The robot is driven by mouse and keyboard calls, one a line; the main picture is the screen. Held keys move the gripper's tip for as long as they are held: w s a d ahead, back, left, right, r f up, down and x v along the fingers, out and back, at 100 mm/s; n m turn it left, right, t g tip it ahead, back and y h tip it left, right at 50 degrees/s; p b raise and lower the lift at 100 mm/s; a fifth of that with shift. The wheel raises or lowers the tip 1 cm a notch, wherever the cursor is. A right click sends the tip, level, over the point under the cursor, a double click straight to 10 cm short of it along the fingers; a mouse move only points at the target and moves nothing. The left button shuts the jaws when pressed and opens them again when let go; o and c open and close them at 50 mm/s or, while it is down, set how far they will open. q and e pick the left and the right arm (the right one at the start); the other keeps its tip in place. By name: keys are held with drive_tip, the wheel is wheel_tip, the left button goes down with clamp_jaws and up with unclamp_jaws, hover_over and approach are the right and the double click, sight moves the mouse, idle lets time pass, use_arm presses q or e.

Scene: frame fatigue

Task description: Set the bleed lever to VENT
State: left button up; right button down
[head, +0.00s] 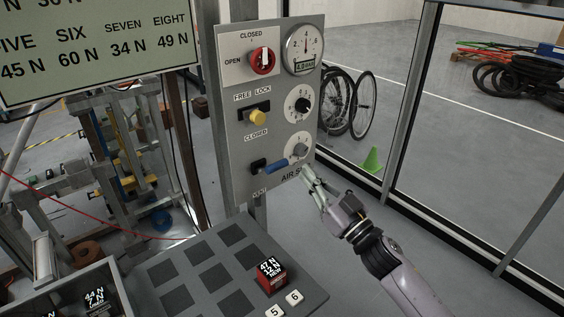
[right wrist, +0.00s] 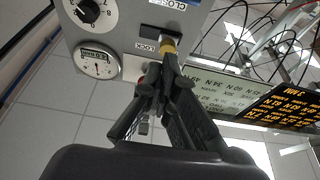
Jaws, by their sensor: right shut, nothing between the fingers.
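The bleed lever (head: 274,168) has a blue handle on a black mount on the grey panel (head: 229,110). The handle sticks out to the right, roughly level, between the CLOSED label (head: 256,134) above and the VENT label (head: 260,193) below. My right gripper (head: 309,174) is shut and empty, its fingertips just right of the handle's end; I cannot tell whether they touch. My left gripper is not in view.
The panel also carries a red rotary knob (head: 262,61), a pressure gauge (head: 304,48) and two dials (head: 299,104). Below stands a grey tray (head: 160,272) with a red block (head: 271,277). A framed window wall is at the right; floor space beside the panel looks clear.

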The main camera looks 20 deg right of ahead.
wheel_tip(320, 180, up, 4)
drive_tip(key=f+p, duration=0.1)
drive_tip(key=p, duration=0.2)
hover_over(285, 161)
drive_tip(key=s, duration=0.3)
drive_tip(key=shift+w+a+f, duration=0.1)
drive_tip(key=shift+a+f, duration=0.2)
drive_tip(key=shift+f, duration=0.65)
drive_tip(key=shift+w+a+f, duration=0.1)
drive_tip(key=shift+a+f, duration=0.15)
drive_tip(key=shift+f, duration=0.7)
drive_tip(key=shift+f, duration=0.1)
